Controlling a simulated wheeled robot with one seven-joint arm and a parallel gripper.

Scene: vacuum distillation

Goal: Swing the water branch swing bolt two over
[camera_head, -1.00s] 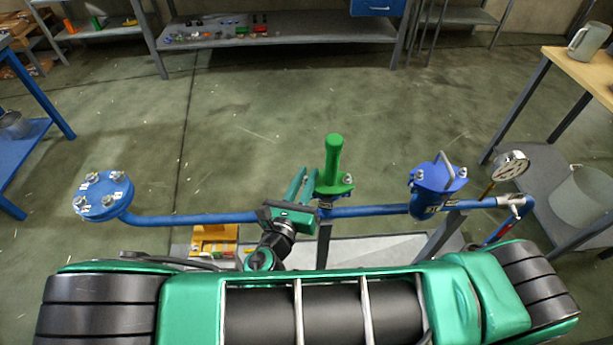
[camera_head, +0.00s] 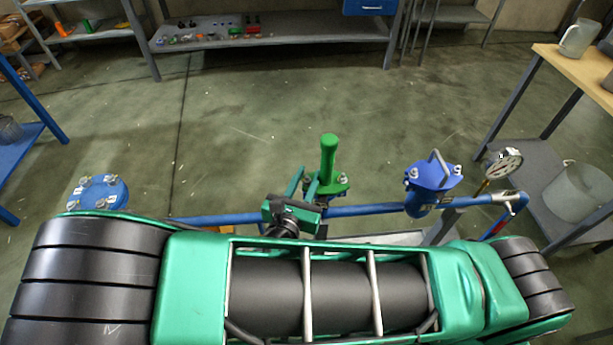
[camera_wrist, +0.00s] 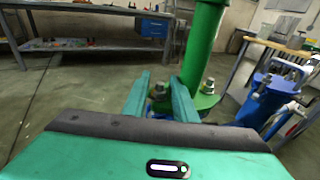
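My gripper (camera_head: 306,172) is at the blue pipe (camera_head: 365,210), just left of the upright green handle (camera_head: 328,158). In the wrist view its two fingers (camera_wrist: 161,77) stand apart. A small metal bolt with a nut (camera_wrist: 158,90) shows between them; I cannot tell whether they touch it. Another nut-topped bolt (camera_wrist: 208,86) stands on the green flange (camera_wrist: 205,101), right of the fingers. A blue lidded fitting (camera_head: 432,180) farther right has bolts at both sides and a bail handle. Which bolt is swing bolt two is not clear.
A round blue flange (camera_head: 98,192) with several bolts is at left, partly behind my arm. A pressure gauge (camera_head: 503,163) stands at the pipe's right end. A wooden-topped table (camera_head: 575,72) is at right and a blue table (camera_head: 40,105) at left. Floor beyond the pipe is clear.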

